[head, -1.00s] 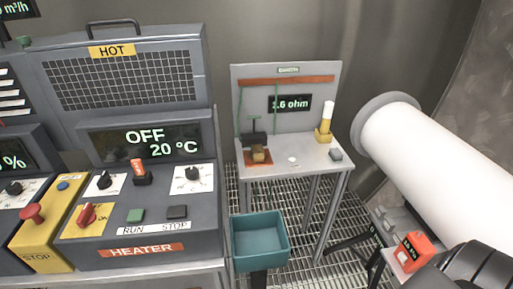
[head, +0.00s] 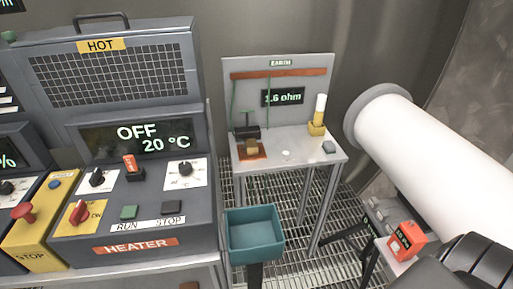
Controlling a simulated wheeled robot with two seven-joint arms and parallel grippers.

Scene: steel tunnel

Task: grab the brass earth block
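The small brass earth block (head: 252,147) sits on an orange-brown mat (head: 263,156) at the left of the grey EARTH table (head: 305,155). A dark clamp-like piece (head: 246,132) with a green top stands just behind it, and I cannot tell whether they touch. Neither of my grippers is in view. A dark rounded part at the bottom right corner looks like part of my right arm.
A yellow holder with a white cylinder (head: 318,115) and a small grey block (head: 328,147) share the table. A teal bin (head: 255,232) stands in front. The heater cabinet (head: 125,190) fills the left. A white pipe (head: 430,150) and orange box (head: 406,241) are at right.

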